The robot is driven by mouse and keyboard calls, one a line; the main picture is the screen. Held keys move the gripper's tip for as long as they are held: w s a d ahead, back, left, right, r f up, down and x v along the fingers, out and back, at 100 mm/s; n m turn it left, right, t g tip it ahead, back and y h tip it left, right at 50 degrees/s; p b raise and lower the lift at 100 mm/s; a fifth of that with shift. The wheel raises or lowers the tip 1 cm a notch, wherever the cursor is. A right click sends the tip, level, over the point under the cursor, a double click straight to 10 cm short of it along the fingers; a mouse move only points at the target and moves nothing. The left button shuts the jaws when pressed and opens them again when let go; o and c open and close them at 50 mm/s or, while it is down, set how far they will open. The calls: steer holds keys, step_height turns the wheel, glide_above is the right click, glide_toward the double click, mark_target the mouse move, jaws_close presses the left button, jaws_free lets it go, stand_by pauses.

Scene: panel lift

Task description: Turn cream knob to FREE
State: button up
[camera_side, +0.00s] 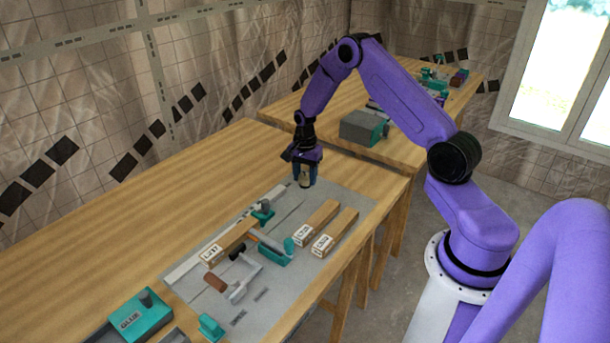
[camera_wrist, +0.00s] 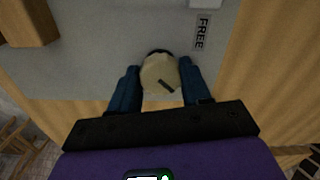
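The round cream knob (camera_wrist: 156,72) sits between my gripper's two dark blue fingers in the wrist view. It has a dark pointer line on its face, slanting down to the right, not toward the FREE label. My gripper (camera_wrist: 160,76) has a finger against each side of the knob, with no clear gap showing. The FREE label (camera_wrist: 202,31) lies on the grey panel up and right of the knob. In the side view, my gripper (camera_side: 305,178) points down at the panel's far end, and the fingers mostly hide the knob.
The grey panel (camera_side: 345,205) lies on a wooden bench. Wooden blocks (camera_side: 334,232), teal clamps (camera_side: 275,250) and a grey bracket stand on it nearer the camera. A teal GLUE box (camera_side: 140,318) is at the lower left. The bench left of the panel is clear.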

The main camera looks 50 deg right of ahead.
mark_target(305, 176)
steer(key=shift+n, duration=0.4)
steer(key=n, duration=0.3)
steer(key=shift+n, duration=0.4)
steer(key=n, duration=0.4)
steer(key=shift+n, duration=0.3)
steer(key=n, duration=0.4)
steer(key=shift+d, duration=0.1)
steer(key=n, duration=0.4)
steer(key=shift+n, duration=0.3)
steer(key=shift+r, duration=0.1)
steer(key=o, duration=1.1)
steer(key=shift+c, duration=0.2)
step_height(305, 176, up, 17)
steer(key=shift+r, duration=0.15)
